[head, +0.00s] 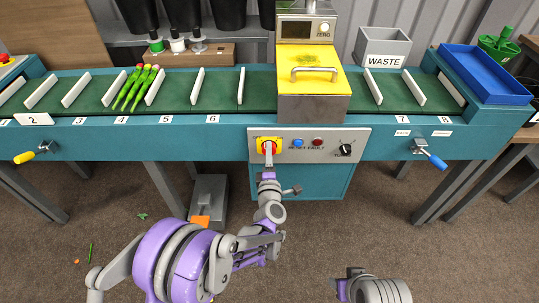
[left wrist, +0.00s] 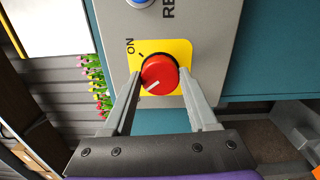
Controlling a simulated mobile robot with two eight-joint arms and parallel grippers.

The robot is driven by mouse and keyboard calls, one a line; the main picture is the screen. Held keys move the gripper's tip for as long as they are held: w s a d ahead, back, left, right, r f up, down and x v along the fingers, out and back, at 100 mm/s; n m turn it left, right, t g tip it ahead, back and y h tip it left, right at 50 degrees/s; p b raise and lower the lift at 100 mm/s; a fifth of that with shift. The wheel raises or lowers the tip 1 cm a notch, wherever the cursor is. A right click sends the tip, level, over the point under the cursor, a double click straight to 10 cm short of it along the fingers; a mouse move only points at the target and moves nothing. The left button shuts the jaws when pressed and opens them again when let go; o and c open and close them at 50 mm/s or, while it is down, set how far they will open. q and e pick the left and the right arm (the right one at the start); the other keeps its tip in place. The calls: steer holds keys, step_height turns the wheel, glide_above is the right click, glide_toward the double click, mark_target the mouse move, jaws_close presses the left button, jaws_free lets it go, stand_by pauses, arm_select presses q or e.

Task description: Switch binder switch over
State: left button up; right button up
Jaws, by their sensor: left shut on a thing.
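The binder switch (head: 262,146) is a red rotary knob on a yellow plate at the left of the grey control panel (head: 300,157). In the left wrist view the knob (left wrist: 160,74) carries a white pointer line and the plate has an ON label. The pointer is turned away from the ON mark. My left gripper (head: 268,155) reaches up from below and is shut on the knob, one finger on each side in the left wrist view (left wrist: 160,90). Part of the plate is hidden by the fingers.
The panel also has a blue RESET button (head: 297,143), a red FAULT light (head: 318,142) and a black dial (head: 345,149). The yellow-topped machine (head: 313,103) stands above it on the green conveyor (head: 221,90). Tulips (head: 135,88) lie at left; a WASTE bin (head: 385,47) stands at right.

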arm_select(q)
steer(key=shift+n, duration=0.7)
steer(key=o, duration=1.4)
steer(key=s, duration=1)
steer(key=shift+s+p, duration=0.35)
steer(key=shift+s, duration=0.05)
